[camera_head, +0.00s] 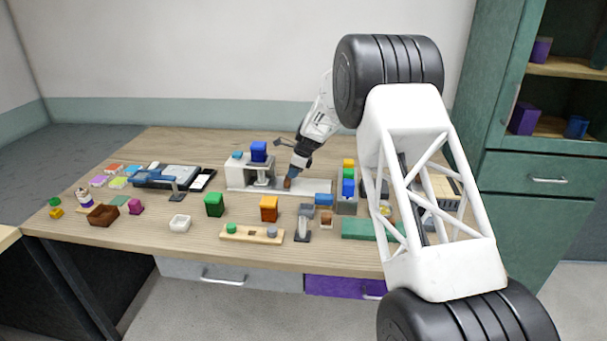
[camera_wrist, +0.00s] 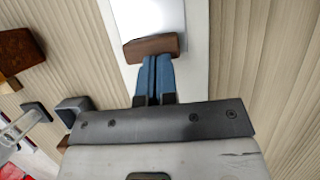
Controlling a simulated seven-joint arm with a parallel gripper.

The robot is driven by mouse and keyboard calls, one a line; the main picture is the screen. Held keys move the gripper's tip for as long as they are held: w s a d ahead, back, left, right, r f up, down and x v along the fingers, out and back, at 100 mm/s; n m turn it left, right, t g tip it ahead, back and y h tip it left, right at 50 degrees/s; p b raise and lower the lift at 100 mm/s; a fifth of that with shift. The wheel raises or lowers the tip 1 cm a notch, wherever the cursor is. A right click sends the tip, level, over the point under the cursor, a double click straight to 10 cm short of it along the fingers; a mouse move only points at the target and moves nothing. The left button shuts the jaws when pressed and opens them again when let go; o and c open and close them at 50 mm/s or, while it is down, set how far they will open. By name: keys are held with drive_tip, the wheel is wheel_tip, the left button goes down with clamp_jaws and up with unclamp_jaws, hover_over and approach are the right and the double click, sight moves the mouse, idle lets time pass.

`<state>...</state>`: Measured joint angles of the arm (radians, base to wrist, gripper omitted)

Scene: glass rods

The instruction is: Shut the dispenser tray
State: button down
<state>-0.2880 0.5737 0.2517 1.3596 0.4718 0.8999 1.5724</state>
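The dispenser (camera_head: 236,172) is a white unit on the table with a blue block on top. A long white base strip (camera_head: 318,187) runs to its right. In the wrist view, the bright white tray (camera_wrist: 150,15) lies over this paler strip (camera_wrist: 195,60), with a brown handle (camera_wrist: 152,47) at its near end. The handle (camera_head: 287,184) is small in the head view. My gripper (camera_head: 291,175) is low over the strip at the handle. In the wrist view, its blue fingers (camera_wrist: 154,68) are together, with nothing between them, right against or just short of the handle's outer face.
An orange block (camera_head: 269,208), a green block (camera_head: 214,205) and a blue block (camera_head: 324,199) stand in front of the strip. A rack of coloured blocks (camera_head: 347,185) stands to the right. A black tray device (camera_head: 165,177) is at left.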

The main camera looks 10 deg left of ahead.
idle(0.4)
drive_tip(key=v, duration=1)
idle(0.4)
drive_tip(key=s+d+r+n+h, duration=0.1)
drive_tip(key=s+d+r+n, duration=0.2)
drive_tip(key=s+d+r, duration=0.55)
drive_tip(key=s+d+r+n+t, duration=0.1)
drive_tip(key=s+d+r+n, duration=0.3)
drive_tip(key=s, duration=0.8)
drive_tip(key=s+d+r+n+h, duration=0.1)
drive_tip(key=s+d+r+n, duration=0.1)
drive_tip(key=s+d+r, duration=0.7)
drive_tip(key=s+d+f+n+h, duration=0.1)
drive_tip(key=s+d+f+n, duration=0.2)
drive_tip(key=s, duration=0.9)
drive_tip(key=s+d+f+n+t, duration=0.1)
drive_tip(key=s+d+f+n, duration=0.1)
drive_tip(key=s, duration=1)
drive_tip(key=s+d+f+n+h, duration=0.1)
drive_tip(key=s+d+f+n, duration=0.2)
drive_tip(key=s, duration=1)
drive_tip(key=shift+d+f+n+t+h, duration=0.3)
drive_tip(key=shift+d+n, duration=0.1)
drive_tip(key=shift+d, duration=0.75)
